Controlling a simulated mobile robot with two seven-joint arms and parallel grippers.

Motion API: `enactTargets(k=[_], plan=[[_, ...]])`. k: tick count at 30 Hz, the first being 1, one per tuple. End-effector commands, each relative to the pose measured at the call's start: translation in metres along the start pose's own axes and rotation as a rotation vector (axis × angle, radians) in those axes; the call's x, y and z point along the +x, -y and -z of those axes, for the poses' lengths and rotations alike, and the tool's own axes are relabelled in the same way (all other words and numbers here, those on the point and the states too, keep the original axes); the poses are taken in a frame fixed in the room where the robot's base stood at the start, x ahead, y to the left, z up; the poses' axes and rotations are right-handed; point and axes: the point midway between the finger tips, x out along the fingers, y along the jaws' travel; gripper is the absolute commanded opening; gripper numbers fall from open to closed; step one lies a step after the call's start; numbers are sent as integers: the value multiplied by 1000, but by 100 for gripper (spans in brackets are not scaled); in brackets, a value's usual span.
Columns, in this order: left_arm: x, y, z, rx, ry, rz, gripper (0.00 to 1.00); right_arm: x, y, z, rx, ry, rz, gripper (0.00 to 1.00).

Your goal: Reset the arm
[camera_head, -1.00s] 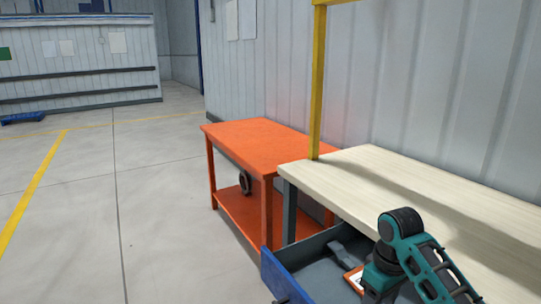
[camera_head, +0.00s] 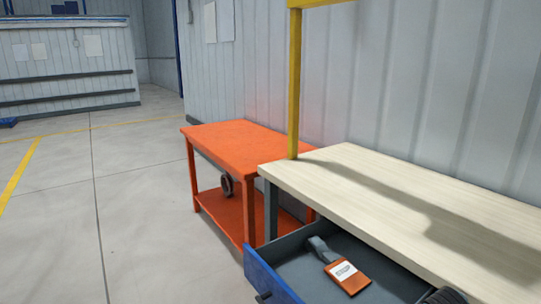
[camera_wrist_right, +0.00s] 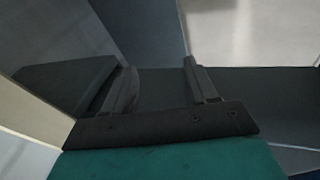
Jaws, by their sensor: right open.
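My right gripper (camera_wrist_right: 160,85) shows in the right wrist view with its two dark fingers apart and nothing between them. In the head view only a dark rounded part of my right arm shows at the bottom right edge; the gripper itself is out of that picture. My left gripper is in neither view.
An open blue-fronted drawer (camera_head: 270,272) juts out under the wooden workbench (camera_head: 390,190). An orange-labelled item (camera_head: 348,278) lies in it. An orange table (camera_head: 245,146) with a dark ring (camera_head: 226,185) on its lower shelf stands left.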

Motion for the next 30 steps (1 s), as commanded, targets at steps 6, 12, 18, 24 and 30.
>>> enactTargets(k=[6, 12, 18, 24, 30], plan=[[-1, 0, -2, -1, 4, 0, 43, 19, 56, -43, -43, -240, -22, 57], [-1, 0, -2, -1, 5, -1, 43, 5, 99, -72, -80, -444, -7, 57], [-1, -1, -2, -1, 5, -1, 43, -21, 133, -95, -107, -601, 31, 57], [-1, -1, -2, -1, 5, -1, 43, -35, 168, -90, 6, -674, 79, 57], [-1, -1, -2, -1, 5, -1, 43, -43, 204, -72, 184, -693, 133, 57]])
